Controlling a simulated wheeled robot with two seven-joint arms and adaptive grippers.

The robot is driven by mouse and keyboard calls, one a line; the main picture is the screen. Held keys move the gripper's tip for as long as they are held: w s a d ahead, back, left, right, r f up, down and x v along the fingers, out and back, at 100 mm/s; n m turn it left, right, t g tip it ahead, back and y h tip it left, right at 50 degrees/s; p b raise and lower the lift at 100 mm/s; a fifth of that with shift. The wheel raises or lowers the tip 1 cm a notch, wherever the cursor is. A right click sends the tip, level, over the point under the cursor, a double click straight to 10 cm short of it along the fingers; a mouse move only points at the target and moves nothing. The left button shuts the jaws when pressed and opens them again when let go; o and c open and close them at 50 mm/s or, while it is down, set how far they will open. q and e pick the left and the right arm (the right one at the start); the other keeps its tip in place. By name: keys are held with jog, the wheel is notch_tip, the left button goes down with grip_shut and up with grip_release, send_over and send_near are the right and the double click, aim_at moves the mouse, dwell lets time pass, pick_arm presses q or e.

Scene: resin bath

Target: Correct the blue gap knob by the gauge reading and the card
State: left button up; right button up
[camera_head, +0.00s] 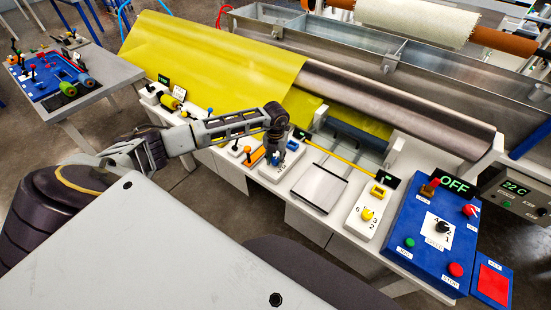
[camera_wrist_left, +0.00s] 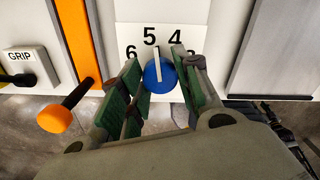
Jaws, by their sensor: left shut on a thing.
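The blue knob (camera_wrist_left: 159,76) sits on a white number plate (camera_wrist_left: 163,37) in the left wrist view. Its white line points up, close to the 5; 6 and 4 show on either side, and other digits are hidden by the fingers. My left gripper (camera_wrist_left: 157,84) has its green pads on both sides of the knob and is shut on it. In the head view my left gripper (camera_head: 278,157) comes down over the white bench, mostly hiding the knob. Small green displays (camera_head: 301,134) show on the bench, but their readings are too small to tell. I cannot pick out the card.
An orange-handled lever (camera_wrist_left: 55,118) stands left of the knob, beyond it a GRIP box (camera_wrist_left: 27,66). A yellow sheet (camera_head: 210,60) runs to a metal roller (camera_head: 400,95) behind. A blue panel (camera_head: 425,225) reading OFF, and a yellow knob (camera_head: 367,214), stand to the right.

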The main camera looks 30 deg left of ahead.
aim_at(276, 159)
pick_arm(q)
jog(key=shift+n, duration=1.1)
pick_arm(e)
jog(key=shift+a+r, duration=0.1)
jog(key=shift+a, duration=0.45)
jog(key=shift+d, duration=0.1)
pick_arm(q)
jog(key=o, duration=0.6)
jog(key=shift+c, duration=0.2)
jog(key=o, duration=0.4)
jog(key=shift+o, duration=0.2)
jog(key=shift+r, duration=0.65)
notch_tip(276, 159, up, 11)
pick_arm(e)
jog(key=shift+d, duration=0.25)
